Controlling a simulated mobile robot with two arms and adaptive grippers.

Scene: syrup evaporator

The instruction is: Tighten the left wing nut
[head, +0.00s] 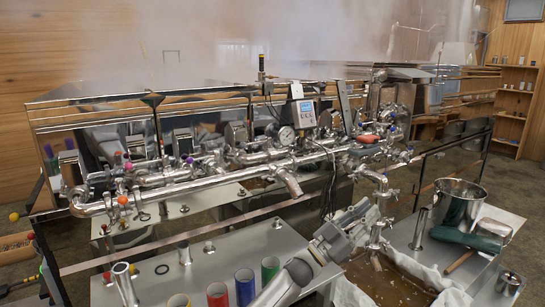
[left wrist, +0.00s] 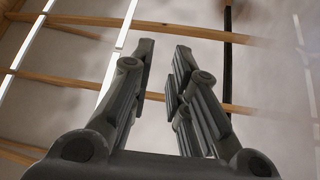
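I cannot pick out the left wing nut for certain; the metal fittings are small in the head view. A shiny upright pipe fitting (head: 377,222) with small side handles stands over a pan of amber liquid. My left gripper (head: 362,213) is just left of this fitting in the head view; I cannot tell whether they touch. In the left wrist view my left gripper (left wrist: 164,58) has its two fingers apart with nothing between them. That view looks toward wooden beams and pale haze. My right gripper is not in view.
A long steel evaporator with polished pipes (head: 160,185) and valves spans the middle, under steam. Coloured cylinders (head: 245,285) stand on the front left steel table. The amber pan (head: 350,293) and cloth lie at front. A steel bucket (head: 460,203) and green object (head: 465,238) are at right.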

